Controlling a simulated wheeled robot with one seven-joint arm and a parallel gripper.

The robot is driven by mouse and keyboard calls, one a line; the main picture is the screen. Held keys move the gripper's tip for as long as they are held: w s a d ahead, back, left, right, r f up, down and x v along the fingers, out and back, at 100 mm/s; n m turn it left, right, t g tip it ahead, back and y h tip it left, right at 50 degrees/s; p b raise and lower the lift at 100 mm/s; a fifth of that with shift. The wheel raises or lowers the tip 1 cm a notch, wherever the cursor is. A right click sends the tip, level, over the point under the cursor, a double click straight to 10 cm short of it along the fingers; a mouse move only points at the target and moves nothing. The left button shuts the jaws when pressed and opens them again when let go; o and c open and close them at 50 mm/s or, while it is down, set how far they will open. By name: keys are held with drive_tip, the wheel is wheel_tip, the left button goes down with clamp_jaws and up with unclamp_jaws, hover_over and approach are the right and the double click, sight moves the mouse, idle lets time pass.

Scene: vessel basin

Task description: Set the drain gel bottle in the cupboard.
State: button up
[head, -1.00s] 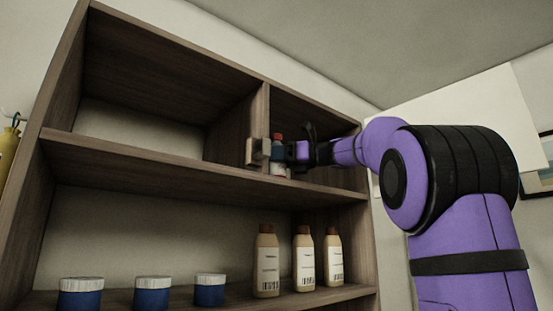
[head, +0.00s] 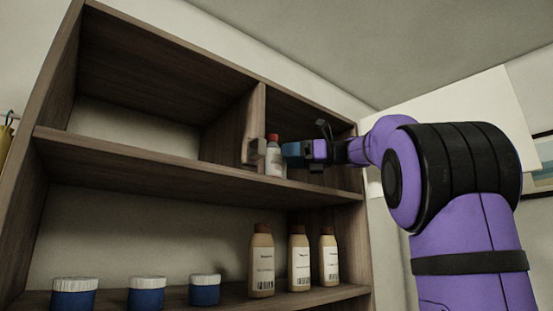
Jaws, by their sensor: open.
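A pale bottle with a red cap and a label (head: 274,160) stands upright in the upper right compartment of the wooden cupboard (head: 190,168), close to the divider. It looks like the drain gel bottle, but its label is too small to read. My gripper (head: 290,150) is open, just to the right of the bottle, with its blue fingertip part beside the bottle. A narrow gap seems to show between them. The far finger is not clearly visible.
A small brown block (head: 252,152) juts out by the divider, left of the bottle. Several things stand on the lower shelf: blue jars with white lids (head: 147,298) and beige bottles (head: 262,265). The upper left compartment looks empty.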

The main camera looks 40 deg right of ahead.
drive_tip(key=v, duration=0.6)
drive_tip(key=shift+s+d, duration=0.2)
drive_tip(key=shift+s, duration=0.05)
